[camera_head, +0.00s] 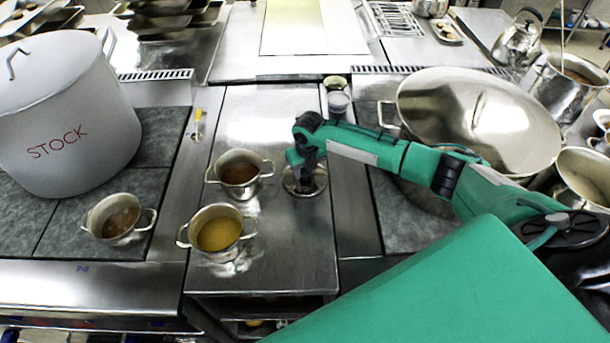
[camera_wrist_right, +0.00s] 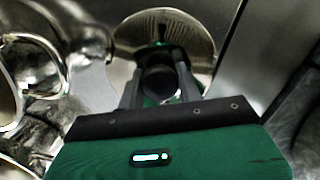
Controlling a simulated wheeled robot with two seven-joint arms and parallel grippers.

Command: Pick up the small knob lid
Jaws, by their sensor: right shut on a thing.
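The small knob lid (camera_head: 289,183) is a round metal disc on the steel counter, right of the two small pots. It also shows in the right wrist view (camera_wrist_right: 195,33), with a dark round knob (camera_wrist_right: 158,82) at its middle. My right gripper (camera_head: 306,178) comes down over the lid from above, and its two fingers (camera_wrist_right: 160,90) are shut on the knob from both sides. The gripper hides part of the lid in the head view. I cannot tell whether the lid touches the counter. My left gripper is not in view.
A small pot with brown soup (camera_head: 240,174) and one with yellow soup (camera_head: 219,234) stand left of the lid. Another small pot (camera_head: 117,220) sits near the big STOCK pot (camera_head: 65,125). A large metal lidded pan (camera_head: 480,120) stands behind my right arm. Bare counter lies in front.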

